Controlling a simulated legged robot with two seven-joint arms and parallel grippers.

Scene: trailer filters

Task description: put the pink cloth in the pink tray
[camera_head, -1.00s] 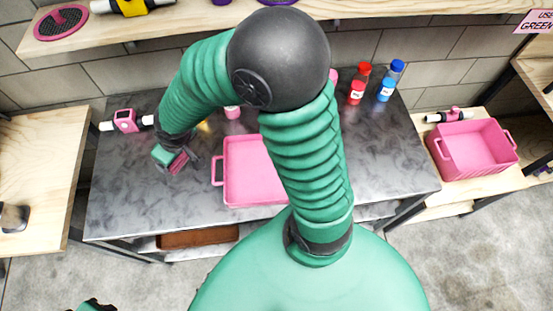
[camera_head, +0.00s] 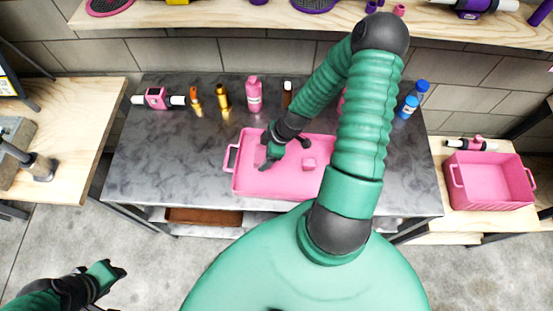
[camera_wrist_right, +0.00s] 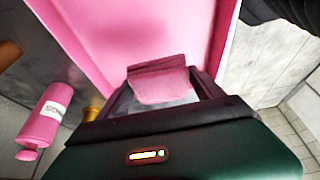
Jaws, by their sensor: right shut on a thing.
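The pink tray (camera_head: 285,188) lies on the dark metal table, with a handle at its left end. My right gripper (camera_head: 272,153) is over the tray's left half, pointing down. It is shut on the folded pink cloth (camera_wrist_right: 158,82), which shows between the fingers in the right wrist view with the pink tray (camera_wrist_right: 105,30) behind it. In the head view the cloth is mostly hidden by the fingers, and I cannot tell whether it touches the tray floor. My left gripper (camera_head: 105,276) is low at the far left, away from the table; its jaw opening is unclear.
A deeper pink bin (camera_head: 490,183) stands at right.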

